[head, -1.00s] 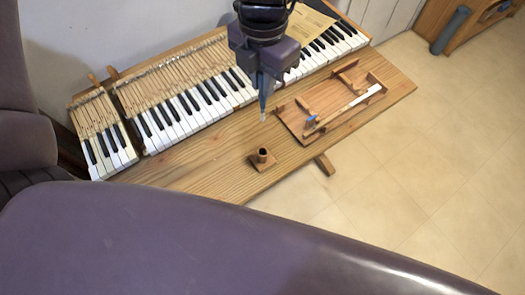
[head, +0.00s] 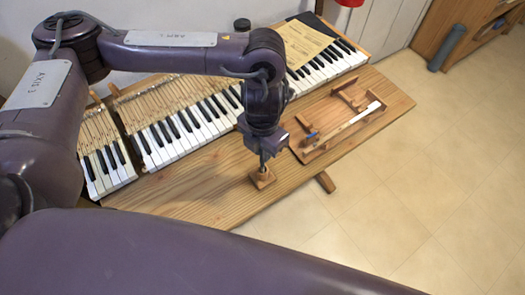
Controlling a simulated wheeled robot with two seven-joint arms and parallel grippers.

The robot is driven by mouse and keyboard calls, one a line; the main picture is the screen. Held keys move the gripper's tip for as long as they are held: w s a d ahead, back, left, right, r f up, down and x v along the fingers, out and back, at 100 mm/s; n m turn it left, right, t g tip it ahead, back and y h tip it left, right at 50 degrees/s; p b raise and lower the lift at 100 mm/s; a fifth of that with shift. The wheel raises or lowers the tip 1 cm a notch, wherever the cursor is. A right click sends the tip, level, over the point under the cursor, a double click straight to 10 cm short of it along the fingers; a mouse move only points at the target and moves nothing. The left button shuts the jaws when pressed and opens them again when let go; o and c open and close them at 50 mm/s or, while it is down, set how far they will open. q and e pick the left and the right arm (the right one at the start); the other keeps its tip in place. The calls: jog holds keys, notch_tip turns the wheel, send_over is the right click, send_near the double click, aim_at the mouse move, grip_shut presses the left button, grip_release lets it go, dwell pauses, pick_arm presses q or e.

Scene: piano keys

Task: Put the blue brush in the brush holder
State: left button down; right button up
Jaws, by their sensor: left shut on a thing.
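My left gripper (head: 264,150) points down, shut on the thin blue brush (head: 263,161), of which only a small part shows below the fingers. The brush holder (head: 262,180), a small wooden block with a round cup, stands on the wooden table near its front edge. The gripper is directly over the holder. The brush's lower end meets the holder's cup in the picture; I cannot tell how far inside it is. My right gripper is not in view.
A wooden tray (head: 322,150) with a pale stick and a small blue piece lies right of the gripper. Piano keys (head: 187,122) run along the table behind. A paper sheet (head: 304,41) lies at the back. Bare table (head: 200,190) is left of the holder.

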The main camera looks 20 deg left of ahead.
pick_arm(q)
jog(key=shift+f, duration=0.75)
jog(key=shift+f, duration=0.2)
jog(key=c, duration=1.4)
grip_release()
jog(key=shift+r, duration=0.15)
notch_tip(320, 180, up, 12)
jog(key=shift+r, duration=0.1)
